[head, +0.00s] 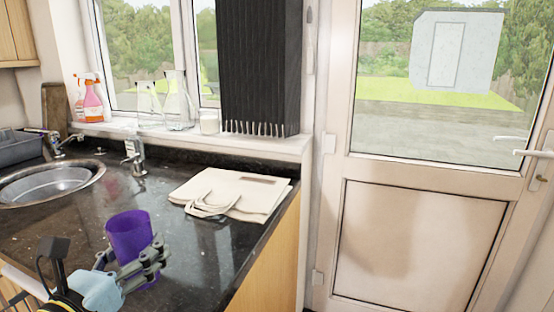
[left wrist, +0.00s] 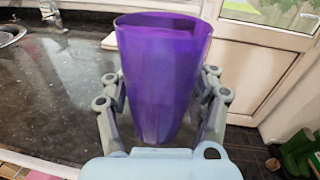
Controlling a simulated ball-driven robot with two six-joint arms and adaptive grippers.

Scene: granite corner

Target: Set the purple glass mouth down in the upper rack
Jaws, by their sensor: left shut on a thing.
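The purple glass (head: 128,235) is a see-through tumbler, upright with its mouth up, at the lower left of the head view. It also fills the middle of the left wrist view (left wrist: 160,75). My left gripper (head: 140,262) is shut around it, with a finger on each side in the left wrist view (left wrist: 162,100). The glass is in front of the dark counter; I cannot tell its height over it. The upper rack cannot be made out for certain. My right gripper is not in view.
The black granite counter (head: 75,225) holds a folded cream bag (head: 235,190), a tap (head: 135,155) and a round sink (head: 45,185). A grey dish drainer (head: 20,148) stands at the far left. Bottles and glassware line the sill. A white door (head: 420,240) is at right.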

